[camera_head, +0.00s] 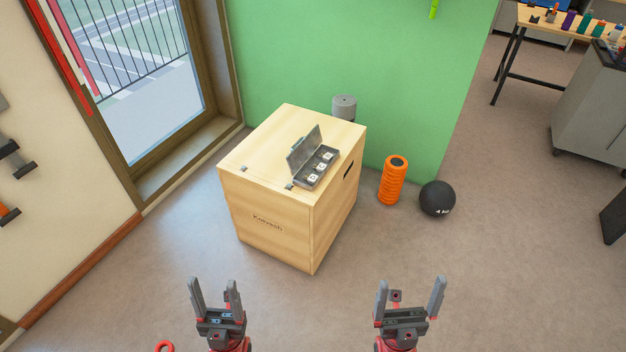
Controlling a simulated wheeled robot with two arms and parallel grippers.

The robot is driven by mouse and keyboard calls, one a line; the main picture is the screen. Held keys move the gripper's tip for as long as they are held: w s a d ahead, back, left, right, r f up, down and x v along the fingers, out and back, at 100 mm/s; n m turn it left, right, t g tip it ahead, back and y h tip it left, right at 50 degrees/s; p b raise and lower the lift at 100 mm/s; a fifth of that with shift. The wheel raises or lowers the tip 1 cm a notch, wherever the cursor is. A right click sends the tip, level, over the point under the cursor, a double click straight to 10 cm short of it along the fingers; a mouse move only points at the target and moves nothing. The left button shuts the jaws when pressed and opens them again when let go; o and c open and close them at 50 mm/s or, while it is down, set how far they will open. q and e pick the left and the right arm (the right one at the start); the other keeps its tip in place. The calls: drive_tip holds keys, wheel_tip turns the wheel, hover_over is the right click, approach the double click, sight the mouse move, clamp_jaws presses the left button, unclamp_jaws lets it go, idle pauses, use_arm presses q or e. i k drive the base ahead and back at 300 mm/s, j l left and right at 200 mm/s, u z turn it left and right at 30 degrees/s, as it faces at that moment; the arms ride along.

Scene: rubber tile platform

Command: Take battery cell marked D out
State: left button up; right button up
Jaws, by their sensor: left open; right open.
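A grey battery case (313,172) lies on top of a wooden box (258,150), near its right edge, with its lid (304,150) standing open. Several pale cells (321,166) sit in a row inside the case. Their markings are too small to read, so I cannot tell which is D. My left gripper (214,290) is open and empty, in front of the box and well short of the case. My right gripper (411,294) is open and empty, to the right and in front of the box.
An orange foam roller (393,180) and a black ball (437,198) stand on the floor right of the box. A grey cylinder (344,107) stands behind the box, by the green wall (400,60). The floor before the box is clear.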

sight(311, 179)
drive_tip(key=i+l+u, duration=0.15)
drive_tip(key=i+l, duration=0.15)
drive_tip(key=i+l+u, duration=0.2)
drive_tip(key=i+l, duration=0.15)
drive_tip(key=i+l+u, duration=0.15)
drive_tip(key=i+l, duration=0.2)
drive_tip(key=i+l+u, duration=0.2)
drive_tip(key=l, duration=0.3)
drive_tip(key=i+l+u, duration=0.15)
drive_tip(key=i+l, duration=0.15)
drive_tip(key=l, duration=0.15)
